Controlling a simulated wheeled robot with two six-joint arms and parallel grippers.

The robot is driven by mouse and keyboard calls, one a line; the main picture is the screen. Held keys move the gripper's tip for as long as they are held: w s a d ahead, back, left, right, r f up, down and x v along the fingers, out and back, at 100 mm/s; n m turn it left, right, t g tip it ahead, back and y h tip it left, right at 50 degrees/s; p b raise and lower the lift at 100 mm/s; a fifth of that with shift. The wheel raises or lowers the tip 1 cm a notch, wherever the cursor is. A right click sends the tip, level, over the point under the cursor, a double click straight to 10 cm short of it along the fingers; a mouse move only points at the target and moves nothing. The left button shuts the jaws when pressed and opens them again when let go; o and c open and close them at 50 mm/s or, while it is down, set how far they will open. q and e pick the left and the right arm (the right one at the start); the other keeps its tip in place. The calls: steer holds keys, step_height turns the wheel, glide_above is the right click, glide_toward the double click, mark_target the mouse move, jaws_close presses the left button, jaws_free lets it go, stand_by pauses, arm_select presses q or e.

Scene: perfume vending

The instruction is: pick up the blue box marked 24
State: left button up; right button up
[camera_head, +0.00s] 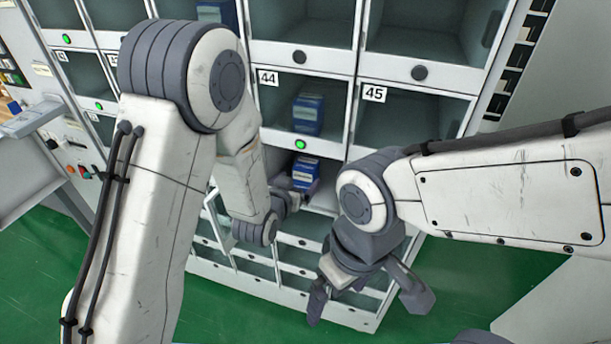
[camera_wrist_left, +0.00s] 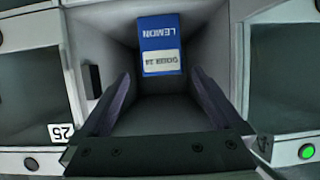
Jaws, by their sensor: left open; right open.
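The blue box (camera_wrist_left: 161,38) with a white label lies deep in an open compartment in the left wrist view. Its lettering is upside down and reads LEMON above a small label whose number is hard to read. A blue box (camera_head: 305,170) shows in the head view, in the compartment below number 44. My left gripper (camera_wrist_left: 160,75) is open at that compartment, its two fingers on either side of the space before the box, not touching it. In the head view the left gripper (camera_head: 290,193) is partly hidden by its arm. My right gripper (camera_head: 368,296) is open and empty, low before the cabinet.
Another blue box (camera_head: 308,114) stands in compartment 44, and one more (camera_head: 215,12) is higher up. Compartment 45 (camera_head: 415,120) looks empty. Compartment walls and dividers closely surround my left gripper. The green floor (camera_head: 470,270) is clear at the lower right.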

mark_target(302, 173)
arm_select(q)
steer(key=x, duration=0.3)
steer(key=p+x, duration=0.2)
steer(key=x, duration=0.2)
steer(key=shift+w+a+r, duration=0.1)
steer(key=shift+w, duration=0.1)
steer(key=shift+w+d+f, duration=0.2)
steer(key=shift+w+f, duration=0.1)
steer(key=shift+w, duration=0.2)
steer(key=c, duration=1.4)
steer(key=shift+r, duration=0.1)
